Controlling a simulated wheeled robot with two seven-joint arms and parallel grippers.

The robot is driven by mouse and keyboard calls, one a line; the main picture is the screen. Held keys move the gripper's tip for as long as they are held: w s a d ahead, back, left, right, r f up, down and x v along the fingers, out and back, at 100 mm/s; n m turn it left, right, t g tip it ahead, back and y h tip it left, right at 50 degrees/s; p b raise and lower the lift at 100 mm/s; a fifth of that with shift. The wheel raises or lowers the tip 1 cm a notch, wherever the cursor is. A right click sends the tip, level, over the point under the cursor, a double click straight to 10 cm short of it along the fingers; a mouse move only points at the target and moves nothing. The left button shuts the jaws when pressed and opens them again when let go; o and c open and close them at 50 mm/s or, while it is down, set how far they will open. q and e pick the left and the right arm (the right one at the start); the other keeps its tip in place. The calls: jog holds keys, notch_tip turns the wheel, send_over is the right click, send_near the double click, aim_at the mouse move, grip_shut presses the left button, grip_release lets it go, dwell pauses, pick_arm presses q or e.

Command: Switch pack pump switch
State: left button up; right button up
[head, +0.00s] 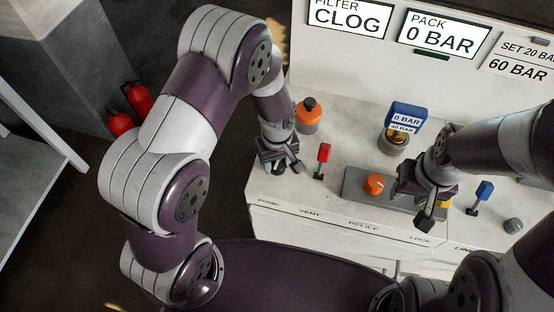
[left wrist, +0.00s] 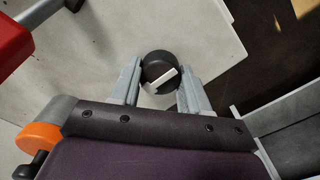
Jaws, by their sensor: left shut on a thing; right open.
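The pump switch is a round dark knob (left wrist: 157,67) with a pale pointer bar, set on the white bench top near its corner in the left wrist view. My left gripper (head: 281,167) is above the PUMP label in the head view and mostly hides the knob there. In the left wrist view the two grey fingers of my left gripper (left wrist: 160,88) stand on either side of the knob, shut on it. The pointer lies at a slant between them. My right gripper (head: 434,211) is open and empty over the right part of the grey control block (head: 353,191).
A red lever (head: 323,154) stands just right of my left gripper. An orange knob (head: 374,184), a blue gauge (head: 405,115), a blue lever (head: 484,190) and an orange-topped bottle (head: 308,117) are also on the bench. The PACK display (head: 441,34) reads 0 BAR; another reads FILTER CLOG.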

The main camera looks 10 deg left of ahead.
aim_at(277, 163)
pick_arm(q)
jog(key=m+p, duration=0.2)
jog(key=m, duration=0.3)
jog(key=shift+r+m, duration=0.1)
jog(key=shift+m, duration=0.3)
jog(key=m+p, duration=0.2)
jog(key=m, duration=0.3)
jog(key=shift+m, duration=0.3)
jog(key=o, duration=1.1)
jog(key=shift+c, duration=0.2)
notch_tip(277, 163, up, 12)
jog(key=shift+r, duration=0.25)
